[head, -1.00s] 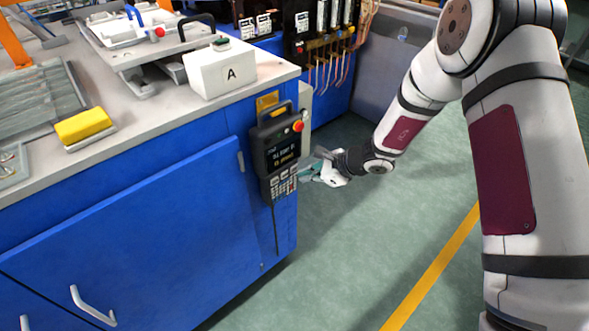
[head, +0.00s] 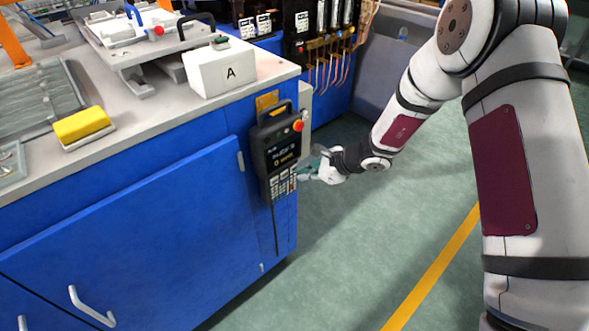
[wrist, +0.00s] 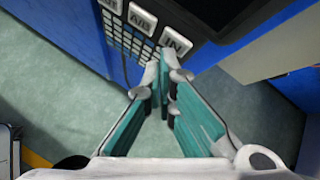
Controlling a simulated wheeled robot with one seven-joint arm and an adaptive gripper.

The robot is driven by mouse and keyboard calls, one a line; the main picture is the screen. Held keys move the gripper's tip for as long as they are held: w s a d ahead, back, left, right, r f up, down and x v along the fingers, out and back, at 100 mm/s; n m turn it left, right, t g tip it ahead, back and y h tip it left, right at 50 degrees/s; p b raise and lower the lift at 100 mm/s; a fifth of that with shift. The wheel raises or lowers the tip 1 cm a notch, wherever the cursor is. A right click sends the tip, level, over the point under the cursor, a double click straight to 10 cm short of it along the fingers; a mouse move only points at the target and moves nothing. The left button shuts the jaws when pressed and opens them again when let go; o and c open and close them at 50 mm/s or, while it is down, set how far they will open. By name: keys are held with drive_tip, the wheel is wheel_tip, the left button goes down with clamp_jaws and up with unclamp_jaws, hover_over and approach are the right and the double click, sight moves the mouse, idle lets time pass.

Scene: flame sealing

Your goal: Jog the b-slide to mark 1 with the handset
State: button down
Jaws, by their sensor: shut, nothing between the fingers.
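The handset (head: 278,150) is a dark pendant with a red button, a small lit screen and a keypad. It hangs upright on the blue cabinet's right end. In the wrist view its keypad (wrist: 130,35) fills the top, with large white keys, one reading "IN" (wrist: 176,41). My gripper (head: 302,171) is at the lower right of the handset, by the keypad. In the wrist view my gripper (wrist: 160,75) has its fingertips together, with nothing between them, close to the "IN" key. I cannot tell whether they touch it. The b-slide is not clearly identifiable.
Copper-coloured tubes (head: 325,65) run behind the handset. The green floor (head: 370,235) to the right is clear.

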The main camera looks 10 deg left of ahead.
drive_tip(key=shift+w+a, duration=0.25)
drive_tip(key=shift+a, duration=0.05)
idle(0.5)
drive_tip(key=shift+s+d, duration=0.1)
idle(3.8)
drive_tip(key=shift+s+d, duration=0.4)
drive_tip(key=shift+d, duration=0.1)
drive_tip(key=s+d, duration=0.1)
drive_tip(key=d, duration=0.1)
drive_tip(key=s+d, duration=0.2)
drive_tip(key=shift+b, duration=0.3)
drive_tip(key=shift+r, duration=0.1)
idle(0.8)
